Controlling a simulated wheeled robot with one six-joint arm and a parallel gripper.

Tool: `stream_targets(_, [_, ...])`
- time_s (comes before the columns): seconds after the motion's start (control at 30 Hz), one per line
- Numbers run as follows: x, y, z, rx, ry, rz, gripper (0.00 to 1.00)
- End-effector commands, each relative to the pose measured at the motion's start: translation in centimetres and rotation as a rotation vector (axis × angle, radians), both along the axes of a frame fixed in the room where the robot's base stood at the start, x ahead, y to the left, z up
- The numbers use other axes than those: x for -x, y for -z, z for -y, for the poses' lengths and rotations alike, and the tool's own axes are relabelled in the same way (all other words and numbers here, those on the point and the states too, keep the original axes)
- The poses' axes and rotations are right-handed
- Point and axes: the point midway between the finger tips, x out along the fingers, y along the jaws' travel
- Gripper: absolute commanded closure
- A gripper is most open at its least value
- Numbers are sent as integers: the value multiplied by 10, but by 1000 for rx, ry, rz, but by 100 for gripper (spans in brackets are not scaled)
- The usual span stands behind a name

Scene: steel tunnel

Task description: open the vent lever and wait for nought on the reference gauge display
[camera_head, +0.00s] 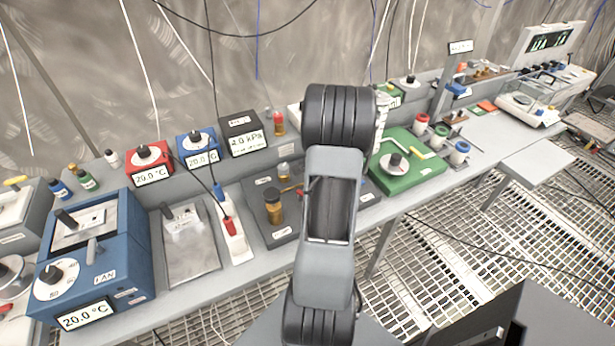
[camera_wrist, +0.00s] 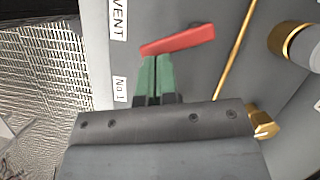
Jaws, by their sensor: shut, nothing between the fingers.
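The red vent lever (camera_wrist: 178,39) shows in the wrist view on a grey panel, beside a label reading VENT (camera_wrist: 118,18). It lies nearly crosswise, its right end slightly higher. My gripper (camera_wrist: 157,62) has green fingertips, shut together and empty, just below the lever's left half; I cannot tell whether they touch it. The reference gauge display (camera_head: 246,139), on a dark box at the back of the bench, appears to read 2.0 kPa.
A brass rod (camera_wrist: 234,48) and a brass fitting (camera_wrist: 262,122) lie right of my gripper. A green box (camera_head: 407,172) stands to the right. A blue FAN unit (camera_head: 92,262) is at far left.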

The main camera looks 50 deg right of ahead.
Motion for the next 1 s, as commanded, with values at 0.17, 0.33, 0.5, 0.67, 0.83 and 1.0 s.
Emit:
stream_targets(0.17, [2, 0, -4, -1, 86, 0, 100])
stream_targets(0.33, [4, 0, -8, -1, 158, -1, 100])
stream_targets(0.5, [5, 0, -11, 0, 219, -1, 100])
stream_targets(0.67, [5, 0, -13, 0, 267, -1, 100])
stream_targets(0.83, [6, 0, -15, 0, 302, 0, 100])
stream_targets(1.0, [6, 0, -16, 0, 328, 0, 100])
